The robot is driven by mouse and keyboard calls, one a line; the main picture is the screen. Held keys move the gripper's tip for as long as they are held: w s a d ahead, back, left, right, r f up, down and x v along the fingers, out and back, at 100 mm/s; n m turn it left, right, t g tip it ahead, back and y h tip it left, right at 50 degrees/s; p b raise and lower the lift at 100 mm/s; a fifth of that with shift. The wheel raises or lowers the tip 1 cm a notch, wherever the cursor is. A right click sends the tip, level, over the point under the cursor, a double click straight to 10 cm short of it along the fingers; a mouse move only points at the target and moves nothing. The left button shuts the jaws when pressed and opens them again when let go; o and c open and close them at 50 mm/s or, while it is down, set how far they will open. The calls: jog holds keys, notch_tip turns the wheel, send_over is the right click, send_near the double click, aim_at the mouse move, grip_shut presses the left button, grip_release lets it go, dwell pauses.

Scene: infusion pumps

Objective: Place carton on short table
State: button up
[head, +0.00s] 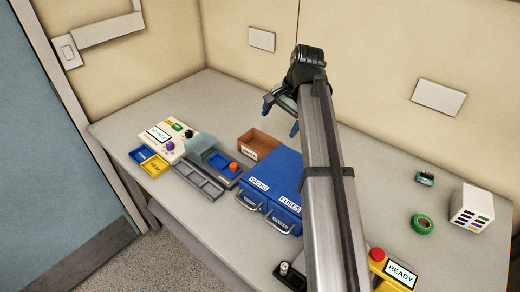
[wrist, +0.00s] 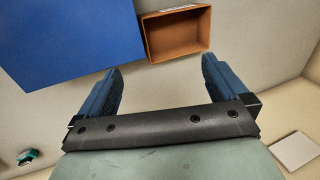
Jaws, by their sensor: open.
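A brown open-topped box (head: 258,143) with a white label stands on the grey table (head: 205,110), behind the blue drawer unit. It also shows at the top of the wrist view (wrist: 178,35), empty inside. A white box with coloured marks (head: 472,207) stands at the table's far right. I cannot tell which of the two is the carton. My gripper (head: 281,115) is open and empty, above the table near the back wall. In the wrist view its blue fingers (wrist: 161,66) are spread, apart from the brown box. No separate short table can be made out.
The blue drawer unit (head: 265,180) stands beside the brown box. A white device (head: 165,140), small bins (head: 155,167) and grey trays (head: 198,181) lie left. Green tape (head: 422,224) and a yellow READY device (head: 397,273) are right. The back left table is clear.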

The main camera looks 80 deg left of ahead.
jog(key=m, duration=0.6)
jog(key=m+y, duration=0.1)
jog(key=m, duration=1.1)
send_near(261, 139)
jog(key=shift+g, duration=0.3)
jog(key=shift+s+d+f, duration=0.45)
jog(key=shift+f, duration=0.35)
jog(key=shift+s+d+f, duration=0.4)
jog(key=shift+d+f, duration=0.05)
jog(key=shift+f, duration=0.3)
jog(key=shift+s+d+f, duration=0.45)
jog(key=shift+f, duration=0.35)
jog(key=c, duration=1.1)
